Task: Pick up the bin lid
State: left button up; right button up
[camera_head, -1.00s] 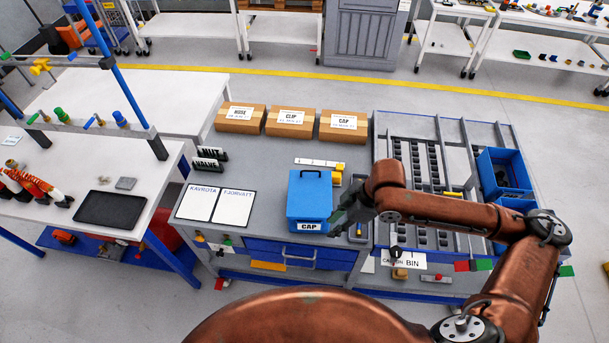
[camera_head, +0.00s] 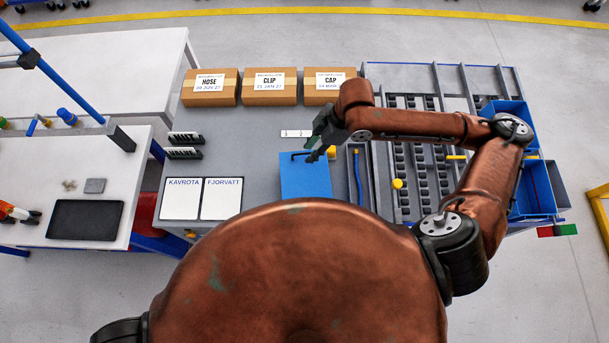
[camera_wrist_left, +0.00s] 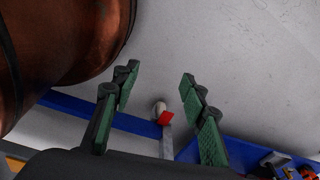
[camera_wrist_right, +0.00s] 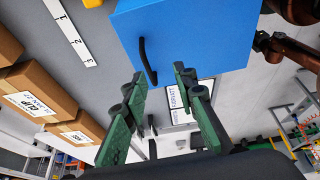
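The blue bin lid (camera_head: 305,180) tops the blue bin on the grey workbench in the head view; my own body hides the bin's lower front. The lid also fills the top of the right wrist view (camera_wrist_right: 190,40), with its black handle (camera_wrist_right: 147,62) along one side. My right gripper (camera_head: 318,150) is over the lid's far right part. In the right wrist view its fingers (camera_wrist_right: 158,80) are apart and empty, with the handle just ahead of the fingertips. My left gripper (camera_wrist_left: 160,78) is open and empty, facing the floor and a blue frame bar.
Cartons marked HOSE (camera_head: 209,88), CLIP (camera_head: 269,87) and CAP (camera_head: 328,86) line the bench's back. A slotted grey rack (camera_head: 420,75) stands right of the bin. White label sheets (camera_head: 181,198) lie to its left. A white table (camera_head: 130,60) is further left.

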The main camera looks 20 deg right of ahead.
aim_at(298, 157)
jog(key=w+f, duration=0.1)
jog(key=w+a+f, duration=0.1)
jog(key=f, duration=0.1)
jog(key=w+a+f, duration=0.1)
jog(key=f, duration=0.1)
jog(key=shift+s, duration=0.6)
jog(key=shift+w+f, duration=0.1)
jog(key=shift+w, duration=0.2)
jog(key=shift+c, duration=1.1)
jog(key=shift+s, duration=0.1)
grip_shut()
